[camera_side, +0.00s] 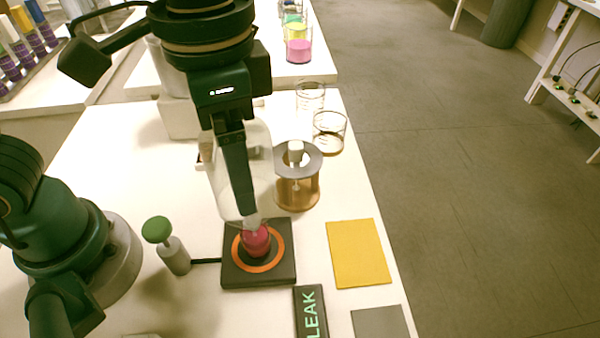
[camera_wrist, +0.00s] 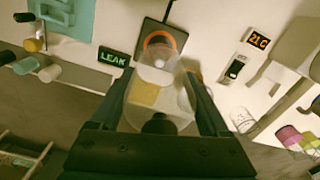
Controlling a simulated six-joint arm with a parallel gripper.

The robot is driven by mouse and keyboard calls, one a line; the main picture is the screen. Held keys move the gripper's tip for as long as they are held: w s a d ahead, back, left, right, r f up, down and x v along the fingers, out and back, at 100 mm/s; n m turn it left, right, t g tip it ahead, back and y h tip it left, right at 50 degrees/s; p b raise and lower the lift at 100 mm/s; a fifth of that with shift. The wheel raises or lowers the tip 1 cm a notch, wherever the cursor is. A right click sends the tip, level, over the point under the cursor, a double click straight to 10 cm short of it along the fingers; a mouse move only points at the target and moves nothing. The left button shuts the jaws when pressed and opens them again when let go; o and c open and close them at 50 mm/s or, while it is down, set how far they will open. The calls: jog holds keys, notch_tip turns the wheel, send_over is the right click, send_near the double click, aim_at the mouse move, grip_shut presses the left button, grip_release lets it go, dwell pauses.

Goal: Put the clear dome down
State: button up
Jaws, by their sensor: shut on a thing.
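The clear dome (camera_side: 262,165) is see-through and hangs below my wrist. My gripper (camera_side: 250,222) is shut on it, and in the wrist view the dome (camera_wrist: 133,115) sits between both fingers. In the side view its lower end overlaps the back of a dark square plate (camera_side: 230,273) with an orange ring. A pink-red round thing (camera_side: 257,244) rests at the plate's middle. The plate (camera_wrist: 178,38) also shows ahead of the dome in the wrist view. I cannot tell the gap between dome and plate.
A green-topped pump (camera_side: 175,258) joins the plate's left side by a black hose. A LEAK sign (camera_side: 310,312), a yellow mat (camera_side: 358,254) and a grey mat (camera_side: 380,322) lie in front and right. A copper stand (camera_side: 298,191) and glass beakers (camera_side: 329,132) stand behind.

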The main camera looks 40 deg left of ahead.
jog(key=w+a+n, duration=0.1)
jog(key=a, duration=1.8)
jog(key=s+a+f, duration=0.2)
jog(key=s+a, duration=0.3)
jog(key=a, duration=0.2)
jog(key=shift+w+d+f, duration=0.85)
jog(key=shift+d+f, duration=0.9)
jog(key=shift+f, duration=0.05)
jog(key=shift+w+d+f, duration=0.9)
jog(key=shift+d+f, duration=0.9)
jog(key=shift+f, duration=0.05)
jog(key=shift+w+d+f, duration=0.85)
jog(key=shift+d+f, duration=0.9)
jog(key=shift+f, duration=0.05)
jog(key=shift+f, duration=0.1)
jog(key=o, duration=1.4)
